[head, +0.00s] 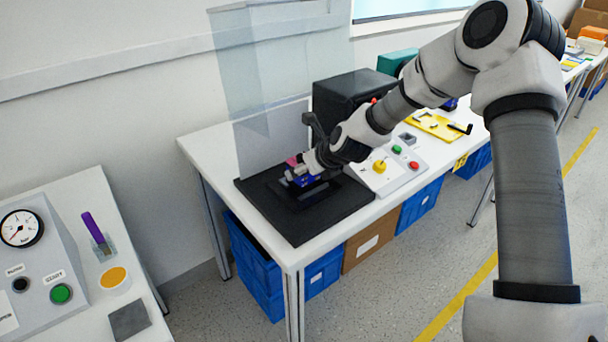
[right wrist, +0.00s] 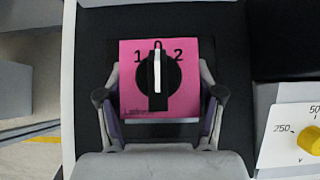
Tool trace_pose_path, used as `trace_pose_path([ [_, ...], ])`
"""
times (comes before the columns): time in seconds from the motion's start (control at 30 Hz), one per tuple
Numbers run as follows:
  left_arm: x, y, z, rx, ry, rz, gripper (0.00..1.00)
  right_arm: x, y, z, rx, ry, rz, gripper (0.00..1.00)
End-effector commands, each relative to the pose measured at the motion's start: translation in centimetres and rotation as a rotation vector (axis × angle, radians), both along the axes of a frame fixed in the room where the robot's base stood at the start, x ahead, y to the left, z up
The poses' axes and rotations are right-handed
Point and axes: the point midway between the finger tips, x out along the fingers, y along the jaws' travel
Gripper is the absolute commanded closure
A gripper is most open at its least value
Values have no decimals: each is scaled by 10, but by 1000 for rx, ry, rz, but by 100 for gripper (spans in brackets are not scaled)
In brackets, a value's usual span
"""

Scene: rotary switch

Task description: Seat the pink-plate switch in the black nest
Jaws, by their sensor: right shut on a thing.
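The pink-plate switch (right wrist: 130,104) faces the camera in the right wrist view, with a black knob, a white pointer at 0, and the marks 1 and 2. My right gripper (right wrist: 160,108) is shut on the switch, one finger on each side of the plate. In the head view only a small pink part of the switch (head: 292,160) shows beside my right gripper (head: 302,176). They are over the black nest (head: 292,204) on a black base; the gripper partly hides it. I cannot tell whether the switch touches the nest. My left gripper is out of view.
A clear upright panel (head: 270,110) stands behind the black base (head: 298,235). A control box (head: 399,172) with a yellow knob and buttons is to the right, near my arm. A black box (head: 343,97) and a yellow tray (head: 433,123) stand farther along.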

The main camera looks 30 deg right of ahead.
Motion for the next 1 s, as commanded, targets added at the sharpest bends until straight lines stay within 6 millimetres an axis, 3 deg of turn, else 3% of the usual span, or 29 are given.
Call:
trace_pose_path([
  [0.3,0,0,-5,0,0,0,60,0,0,-4,0,-1,-1,77],
  [0.33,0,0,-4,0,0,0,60,0,0,-3,0,0,-1,27],
  [0.4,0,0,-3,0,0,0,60,0,0,-2,0,0,-1,9],
  [0.77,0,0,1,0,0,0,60,0,0,2,1,0,-1,9],
  [0.87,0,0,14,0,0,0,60,-6,-1,14,4,-1,-1,9],
  [1.0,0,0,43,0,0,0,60,-29,-3,43,7,-2,-4,9],
])
